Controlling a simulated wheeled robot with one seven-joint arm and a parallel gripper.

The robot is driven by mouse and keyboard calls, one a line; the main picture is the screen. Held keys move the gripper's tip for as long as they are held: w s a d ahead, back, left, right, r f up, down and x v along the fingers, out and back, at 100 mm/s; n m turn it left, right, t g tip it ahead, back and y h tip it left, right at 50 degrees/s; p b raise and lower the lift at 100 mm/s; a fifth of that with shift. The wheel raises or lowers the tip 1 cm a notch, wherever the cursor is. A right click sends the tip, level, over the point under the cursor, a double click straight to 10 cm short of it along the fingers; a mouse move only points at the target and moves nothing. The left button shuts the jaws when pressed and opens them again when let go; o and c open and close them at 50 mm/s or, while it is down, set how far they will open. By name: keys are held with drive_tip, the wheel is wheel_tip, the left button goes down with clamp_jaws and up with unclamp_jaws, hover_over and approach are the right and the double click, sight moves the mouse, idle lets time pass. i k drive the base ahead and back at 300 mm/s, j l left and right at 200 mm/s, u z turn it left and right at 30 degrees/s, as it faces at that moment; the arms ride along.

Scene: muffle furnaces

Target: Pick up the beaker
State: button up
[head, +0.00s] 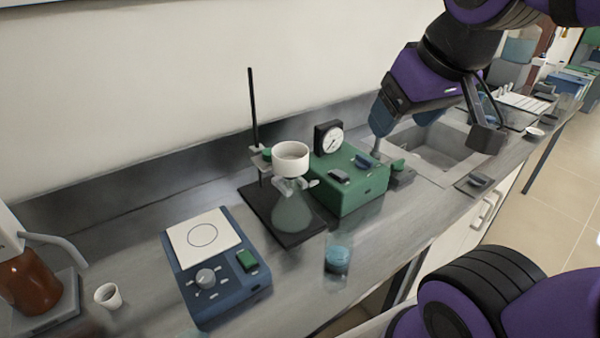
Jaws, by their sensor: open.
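The beaker (338,262) is a small clear glass vessel with blue contents. It stands upright near the front edge of the grey counter, in front of a green box. My gripper (405,122) is up and to the right of the beaker in the picture, by the sink. Its blue-grey fingers are apart, with nothing visible between them. The gripper and the beaker are well apart.
A green box with a gauge (350,182) stands behind the beaker. A stand with a white funnel over a flask (293,208) is to its left, and a blue hotplate (212,262) further left. A sink (440,148) lies right. Bare counter surrounds the beaker.

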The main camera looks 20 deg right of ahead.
sight(339, 244)
drive_tip(key=k+u, duration=0.4)
drive_tip(key=k+j+u, duration=0.15)
drive_tip(key=u, duration=0.25)
